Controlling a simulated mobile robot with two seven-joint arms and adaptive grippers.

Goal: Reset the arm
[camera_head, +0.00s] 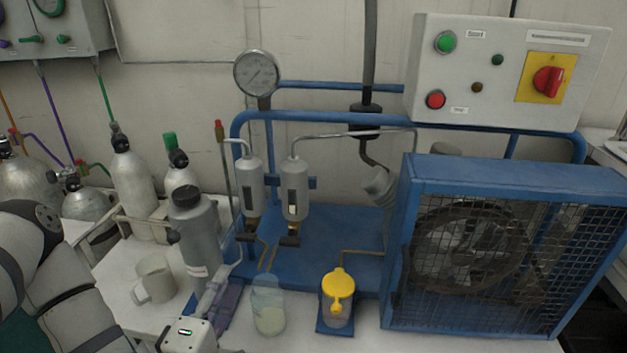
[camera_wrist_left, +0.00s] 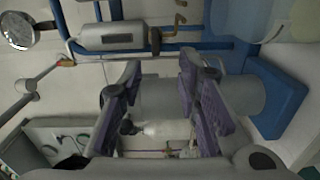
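My left gripper (camera_head: 232,290) comes in low at the left-centre of the head view, in front of the grey bottle (camera_head: 200,245) and left of the clear beaker (camera_head: 268,308). In the left wrist view its two purple-padded fingers (camera_wrist_left: 160,105) are spread apart with nothing clamped between them. The grey bottle (camera_wrist_left: 240,95) lies behind the fingers in that view, partly hidden by them. I cannot tell the exact gap between gripper and bottle. Part of my left arm (camera_head: 60,270) shows at the left edge. My right gripper is in neither view.
A white mug (camera_head: 154,280) stands left of the bottle. A yellow-lidded cup (camera_head: 338,290) stands right of the beaker. The blue compressor frame (camera_head: 400,250) with a caged fan fills the right. Several gas cylinders (camera_head: 133,190) stand at the back left.

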